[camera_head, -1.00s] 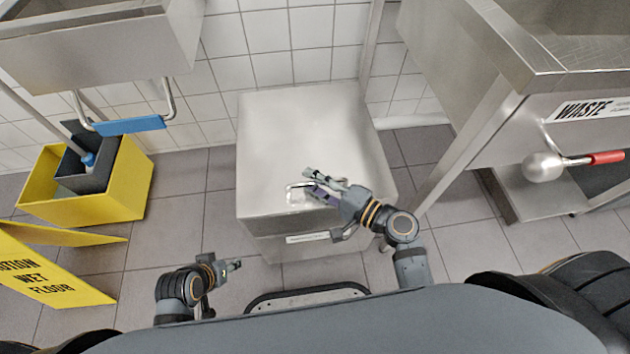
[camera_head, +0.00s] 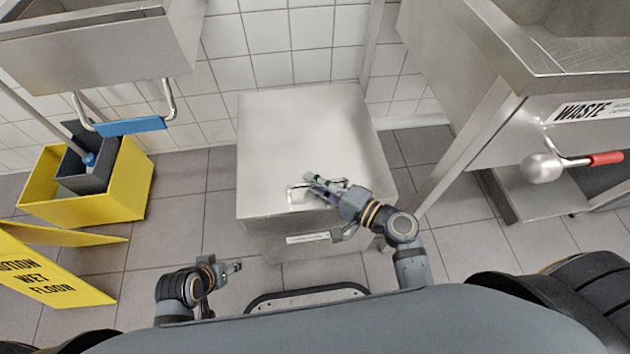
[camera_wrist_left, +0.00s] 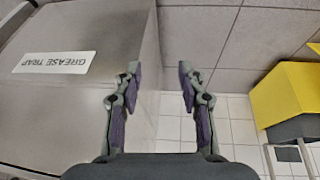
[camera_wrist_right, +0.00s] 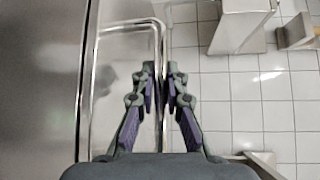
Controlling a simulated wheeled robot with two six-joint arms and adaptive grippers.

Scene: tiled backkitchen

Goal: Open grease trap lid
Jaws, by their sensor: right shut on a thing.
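The grease trap (camera_head: 290,228) is a steel box on the floor, with its flat lid (camera_head: 300,130) lying on top, looking closed. A bright metal loop handle (camera_head: 290,195) is near the lid's front edge. My right gripper (camera_head: 312,182) is shut on the handle; the right wrist view shows the handle's bar (camera_wrist_right: 128,25) running between its fingers. My left gripper (camera_head: 239,267) is open and empty, low in front of the box. The left wrist view shows its parted fingers and the GREASE TRAP label (camera_wrist_left: 55,62) on the box's front.
A yellow bucket (camera_head: 120,205) and a wet floor sign (camera_head: 50,275) stand at the left. A steel sink (camera_head: 110,45) hangs above them. A steel counter with a WASTE label (camera_head: 590,110) and a red-handled lever (camera_head: 600,159) stands at the right. A tiled wall is behind the box.

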